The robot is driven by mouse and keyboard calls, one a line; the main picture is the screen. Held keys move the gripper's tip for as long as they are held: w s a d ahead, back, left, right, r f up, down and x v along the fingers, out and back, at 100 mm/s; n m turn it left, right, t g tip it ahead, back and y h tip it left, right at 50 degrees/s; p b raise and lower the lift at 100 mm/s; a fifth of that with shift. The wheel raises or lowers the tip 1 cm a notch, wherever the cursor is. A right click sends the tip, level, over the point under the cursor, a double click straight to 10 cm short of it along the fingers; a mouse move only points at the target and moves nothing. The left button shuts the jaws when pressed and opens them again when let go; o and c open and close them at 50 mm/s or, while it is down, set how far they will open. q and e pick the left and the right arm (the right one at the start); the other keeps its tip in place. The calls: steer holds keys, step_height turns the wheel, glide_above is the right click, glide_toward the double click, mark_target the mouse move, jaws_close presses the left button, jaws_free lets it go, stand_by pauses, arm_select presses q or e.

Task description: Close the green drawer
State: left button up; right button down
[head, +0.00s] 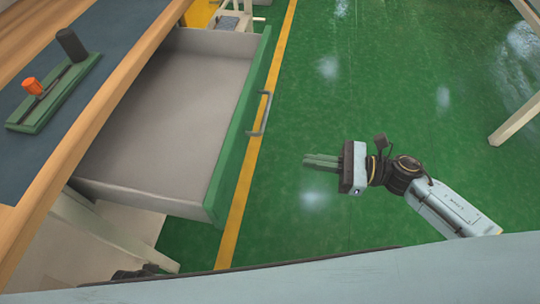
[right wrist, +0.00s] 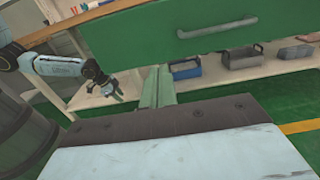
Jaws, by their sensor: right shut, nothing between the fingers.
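The green drawer (head: 241,128) is pulled out from the wooden workbench, and its grey inside looks empty. Its green front (right wrist: 150,42) with a metal handle (right wrist: 217,28) also shows in the right wrist view. My right gripper (head: 308,160) is shut and empty. In the head view it is to the right of the drawer front and handle (head: 261,114), apart from both, with its fingers pointing left towards them. In the right wrist view my left gripper (right wrist: 116,90) is below and left of the drawer front; its finger gap is too small to judge.
The workbench (head: 95,110) holds a green block (head: 60,92) with an orange knob and a dark cylinder. Below the drawer, a shelf holds a blue toolbox (right wrist: 185,68) and grey bins (right wrist: 242,56). Green floor (head: 390,90) is open on the right.

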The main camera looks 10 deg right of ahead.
mark_target(241, 149)
steer(key=x, duration=1.4)
